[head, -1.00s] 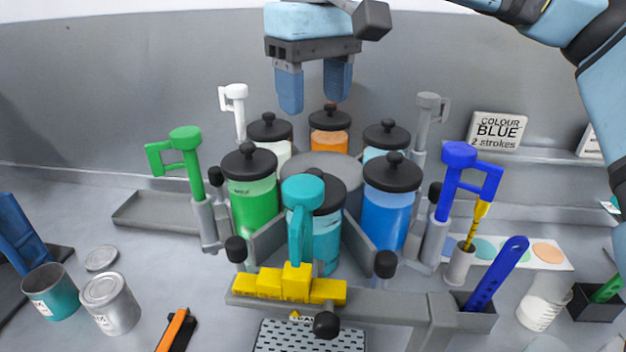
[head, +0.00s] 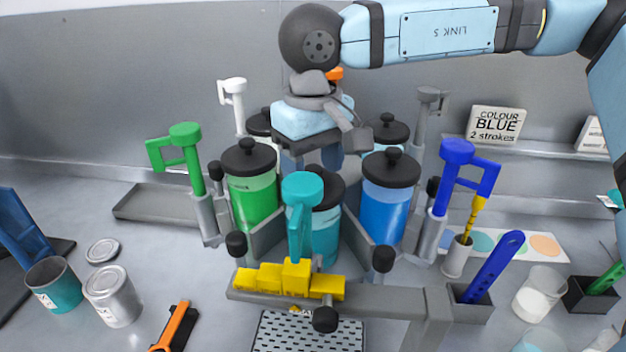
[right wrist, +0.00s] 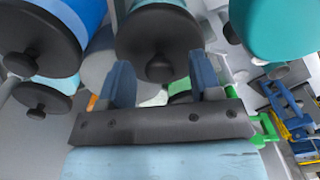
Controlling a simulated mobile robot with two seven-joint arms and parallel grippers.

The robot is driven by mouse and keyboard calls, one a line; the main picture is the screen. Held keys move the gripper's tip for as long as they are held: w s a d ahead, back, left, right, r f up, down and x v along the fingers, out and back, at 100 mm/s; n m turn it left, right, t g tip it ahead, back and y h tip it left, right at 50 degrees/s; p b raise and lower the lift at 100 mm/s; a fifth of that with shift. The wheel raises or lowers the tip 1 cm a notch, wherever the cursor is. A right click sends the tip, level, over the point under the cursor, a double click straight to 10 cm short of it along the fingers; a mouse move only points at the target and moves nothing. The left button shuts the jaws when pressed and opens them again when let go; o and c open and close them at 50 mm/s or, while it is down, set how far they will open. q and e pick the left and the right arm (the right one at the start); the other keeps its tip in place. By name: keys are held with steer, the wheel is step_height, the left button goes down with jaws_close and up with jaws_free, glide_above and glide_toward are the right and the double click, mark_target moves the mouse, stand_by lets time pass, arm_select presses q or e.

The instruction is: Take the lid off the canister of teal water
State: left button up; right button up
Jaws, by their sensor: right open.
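The canister of teal water (head: 326,238) stands at the front of the ring of canisters, partly hidden behind a teal handle (head: 300,205). Its black lid (head: 327,188) is on, with a round knob. The lid and knob also show in the right wrist view (right wrist: 160,42). My right gripper (head: 311,165) is open and empty, just behind and above this lid. In the right wrist view its two blue fingers (right wrist: 161,82) are spread, with the knob showing between and beyond them. My left gripper is not in view.
A green canister (head: 252,200) and a blue canister (head: 386,212), both lidded, stand close on either side. Upright green (head: 187,150) and blue (head: 457,165) handles flank them. Yellow blocks (head: 290,280) on a grey bar are in front.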

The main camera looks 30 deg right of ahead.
mark_target(313, 168)
steer(key=c, duration=1)
steer(key=shift+r, duration=0.15)
step_height(313, 168, up, 20)
steer(key=b, duration=0.1)
